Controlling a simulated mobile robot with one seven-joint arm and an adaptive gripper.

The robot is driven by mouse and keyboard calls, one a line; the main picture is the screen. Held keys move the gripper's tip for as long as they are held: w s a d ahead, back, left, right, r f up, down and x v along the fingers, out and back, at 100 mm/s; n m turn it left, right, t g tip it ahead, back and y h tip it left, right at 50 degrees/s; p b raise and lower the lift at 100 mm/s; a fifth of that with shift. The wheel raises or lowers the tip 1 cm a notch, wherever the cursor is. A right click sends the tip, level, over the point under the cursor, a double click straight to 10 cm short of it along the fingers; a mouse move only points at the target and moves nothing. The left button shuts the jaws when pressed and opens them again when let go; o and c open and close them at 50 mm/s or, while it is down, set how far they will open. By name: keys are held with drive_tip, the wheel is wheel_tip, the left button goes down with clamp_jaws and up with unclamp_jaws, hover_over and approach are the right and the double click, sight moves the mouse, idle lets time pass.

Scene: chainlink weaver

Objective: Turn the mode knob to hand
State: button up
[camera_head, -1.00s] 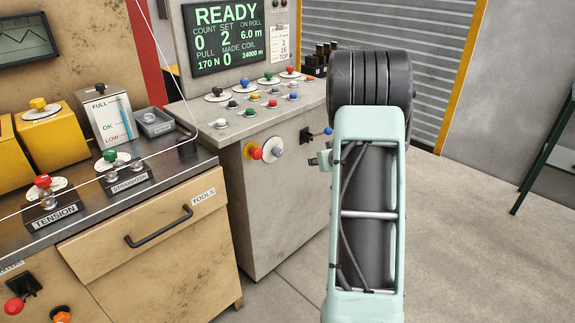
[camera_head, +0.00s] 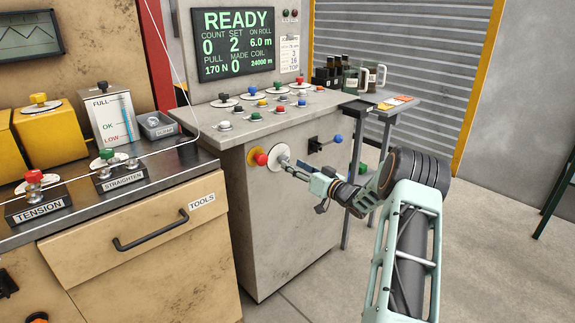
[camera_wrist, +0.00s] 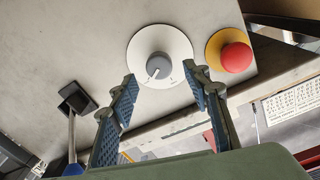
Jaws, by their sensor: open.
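The mode knob (camera_wrist: 158,66) is a grey round knob with a white pointer line on a white disc, on the front face of the grey console. The wrist view shows it just ahead of the fingertips, midway between them; the dial marks are too small to read. In the head view its white disc (camera_head: 280,153) shows beside a red button, and the fingers partly cover the knob. My gripper (camera_wrist: 160,85) is open and empty, its two blue padded fingers to either side of the knob. It also shows in the head view (camera_head: 287,162), pointing at the disc.
A red emergency button on a yellow base (camera_wrist: 235,55) sits close beside the knob. A blue-tipped lever (camera_head: 337,139) sticks out to the right. The sloped console top (camera_head: 240,132) carries several coloured knobs. A small side table with mugs (camera_head: 376,75) stands behind my arm.

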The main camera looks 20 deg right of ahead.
drive_tip(key=shift+b+x, duration=0.3)
drive_tip(key=shift+x, duration=1.9)
drive_tip(key=c, duration=1.1)
drive_tip(key=shift+c, duration=0.3)
drive_tip(key=shift+f+n+b, duration=0.1)
drive_tip(key=shift+n+b, duration=0.3)
drive_tip(key=shift+b, duration=0.05)
drive_tip(key=shift+n+b, duration=4.85)
drive_tip(key=shift+n, duration=0.75)
